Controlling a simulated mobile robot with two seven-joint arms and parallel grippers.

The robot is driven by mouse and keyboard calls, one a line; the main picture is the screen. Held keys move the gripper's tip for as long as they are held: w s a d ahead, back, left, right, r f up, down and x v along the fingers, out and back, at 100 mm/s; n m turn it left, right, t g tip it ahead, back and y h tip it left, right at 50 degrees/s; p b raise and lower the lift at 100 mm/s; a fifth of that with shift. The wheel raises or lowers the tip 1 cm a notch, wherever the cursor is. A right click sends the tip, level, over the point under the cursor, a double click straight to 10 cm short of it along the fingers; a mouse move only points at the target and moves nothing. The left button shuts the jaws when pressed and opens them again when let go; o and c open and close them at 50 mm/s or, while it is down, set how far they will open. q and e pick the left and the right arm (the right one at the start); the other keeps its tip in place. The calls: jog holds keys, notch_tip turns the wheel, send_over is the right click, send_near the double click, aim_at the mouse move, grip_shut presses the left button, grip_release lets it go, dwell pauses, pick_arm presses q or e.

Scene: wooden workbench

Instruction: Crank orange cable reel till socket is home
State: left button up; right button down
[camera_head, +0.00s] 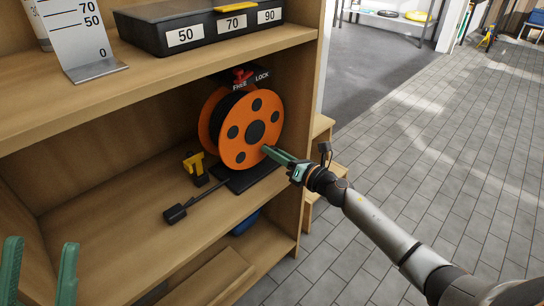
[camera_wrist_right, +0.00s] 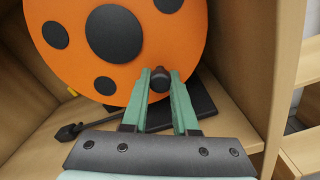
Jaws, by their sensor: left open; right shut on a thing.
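The orange cable reel (camera_head: 240,144) stands upright on a black base on the middle shelf, its face with dark round spots and a black hub. My right gripper (camera_head: 268,151) is at the lower right of that face. In the right wrist view its green fingers (camera_wrist_right: 160,88) are shut on the dark crank knob (camera_wrist_right: 161,79), beside the orange disc (camera_wrist_right: 168,42). A black cable runs from the base to the black socket (camera_head: 175,213), which lies near the shelf's front edge. My left gripper (camera_head: 40,262) is open and empty at the lower left.
A red lever (camera_head: 240,76) with FREE and LOCK labels sits above the reel. A yellow bracket (camera_head: 196,167) stands left of the base. The upper shelf (camera_head: 150,92) holds a black box (camera_head: 195,30) and a scale plate. The shelf's side wall (camera_head: 300,120) is close to my right gripper.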

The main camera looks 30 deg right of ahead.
jog(key=shift+d, duration=0.1)
dwell(0.4)
jog(key=c, duration=0.7)
grip_release()
jog(key=shift+s, duration=0.1)
jog(key=p+v, duration=0.1)
jog(key=v, duration=1.1)
jog(key=shift+s+r, duration=0.1)
jog(key=shift+s, duration=0.05)
